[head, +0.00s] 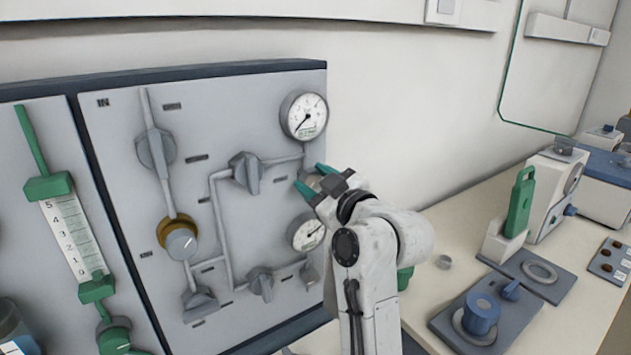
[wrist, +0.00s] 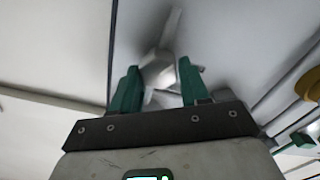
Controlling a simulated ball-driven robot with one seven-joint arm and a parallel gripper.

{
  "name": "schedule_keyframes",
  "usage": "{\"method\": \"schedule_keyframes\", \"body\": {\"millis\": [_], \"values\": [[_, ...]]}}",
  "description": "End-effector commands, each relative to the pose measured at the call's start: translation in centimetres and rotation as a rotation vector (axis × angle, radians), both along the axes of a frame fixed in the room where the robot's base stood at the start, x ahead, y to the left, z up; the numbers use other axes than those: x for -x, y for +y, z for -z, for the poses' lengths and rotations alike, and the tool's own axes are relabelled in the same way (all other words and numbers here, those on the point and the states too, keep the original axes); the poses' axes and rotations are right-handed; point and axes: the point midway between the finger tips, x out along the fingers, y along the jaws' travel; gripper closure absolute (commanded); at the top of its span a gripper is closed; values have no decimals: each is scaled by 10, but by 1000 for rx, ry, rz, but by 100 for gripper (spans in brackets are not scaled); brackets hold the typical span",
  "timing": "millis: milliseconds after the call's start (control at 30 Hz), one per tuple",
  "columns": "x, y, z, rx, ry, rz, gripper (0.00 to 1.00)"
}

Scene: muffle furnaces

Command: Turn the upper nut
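The upper nut (head: 313,181) is a small grey fitting on the right side of the grey panel, below the upper gauge. My gripper (head: 314,179) is at it, with one green finger above and one below. In the wrist view the pale, blurred nut (wrist: 160,72) lies between the two green fingers of my gripper (wrist: 158,82). The fingers are apart, with some space visible between them and the nut; I cannot tell whether either one touches it. A similar lower grey fitting (head: 310,273) sits below the lower gauge.
The upper gauge (head: 304,115) and lower gauge (head: 308,232) are close above and below my gripper. Grey valve knobs, such as one at the upper middle (head: 246,171), and pipes stand out from the panel. A bench (head: 455,213) with instruments lies to the right.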

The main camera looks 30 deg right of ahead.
Motion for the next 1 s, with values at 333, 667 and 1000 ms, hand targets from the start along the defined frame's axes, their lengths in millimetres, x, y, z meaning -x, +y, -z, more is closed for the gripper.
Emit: {"method": "schedule_keyframes", "body": {"millis": [333,667,1000], "values": [[0,0,0,0,0,0,88],[0,-1,0,-42,2,1,90],[0,-2,-1,-269,3,1,90]]}}
